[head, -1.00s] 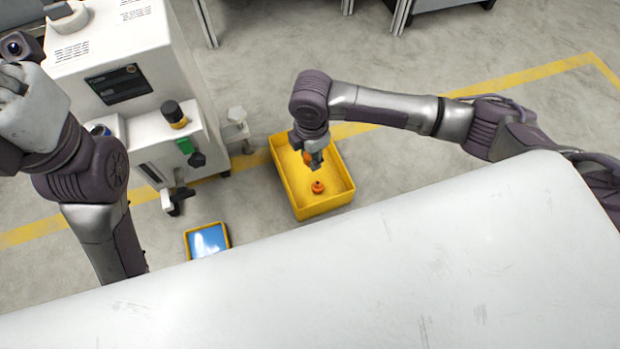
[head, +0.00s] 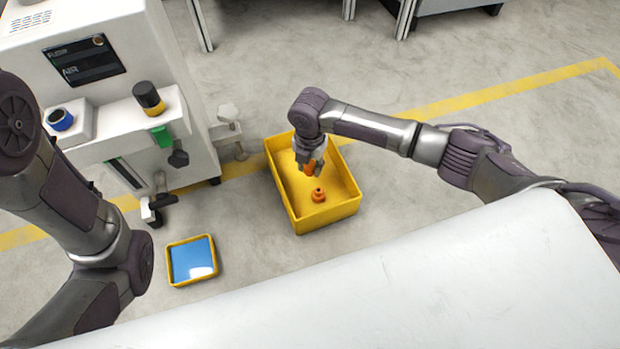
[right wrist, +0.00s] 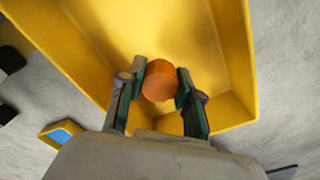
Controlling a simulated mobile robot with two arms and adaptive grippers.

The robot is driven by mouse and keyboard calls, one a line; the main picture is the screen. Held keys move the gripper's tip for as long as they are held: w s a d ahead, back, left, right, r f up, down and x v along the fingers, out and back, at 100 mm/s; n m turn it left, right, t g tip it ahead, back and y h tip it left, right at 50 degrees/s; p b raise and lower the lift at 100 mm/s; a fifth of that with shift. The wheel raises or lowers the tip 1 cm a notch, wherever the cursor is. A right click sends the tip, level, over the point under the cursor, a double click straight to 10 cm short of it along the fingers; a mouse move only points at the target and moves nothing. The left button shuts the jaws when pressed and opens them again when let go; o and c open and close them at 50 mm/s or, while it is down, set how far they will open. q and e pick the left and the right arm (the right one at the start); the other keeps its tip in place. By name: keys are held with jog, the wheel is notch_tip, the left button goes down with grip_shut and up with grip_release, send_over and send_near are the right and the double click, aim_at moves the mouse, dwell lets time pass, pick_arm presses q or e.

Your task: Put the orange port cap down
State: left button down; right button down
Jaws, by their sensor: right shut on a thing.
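An orange port cap (right wrist: 159,82) is between the fingers of my right gripper (right wrist: 157,92) in the right wrist view. In the head view my right gripper (head: 309,168) points down over the yellow bin (head: 345,208), with the held cap (head: 309,169) showing orange at its fingertips. A second orange piece (head: 318,196) lies on the bin floor near its front. Whether the held cap touches the bin floor cannot be told. My left arm enters at the left of the head view; its gripper is out of the picture.
A white machine (head: 110,75) with a black-and-yellow knob (head: 149,97) stands left of the bin. A small yellow tray with a blue surface (head: 192,261) lies front left of the bin. A large white surface (head: 430,285) fills the foreground. Grey floor right of the bin is clear.

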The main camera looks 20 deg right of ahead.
aim_at(310, 172)
jog(key=shift+w+d+f, duration=0.1)
jog(key=shift+w+f, duration=0.05)
jog(key=shift+w, duration=0.1)
jog(key=shift+f+b, duration=0.25)
jog(key=shift+b, duration=0.05)
notch_tip(310, 172, down, 4)
jog(key=b, duration=0.3)
jog(key=shift+r, duration=0.4)
jog(key=shift+f, duration=0.2)
jog(key=c, duration=0.8)
grip_release()
jog(key=shift+r, duration=0.1)
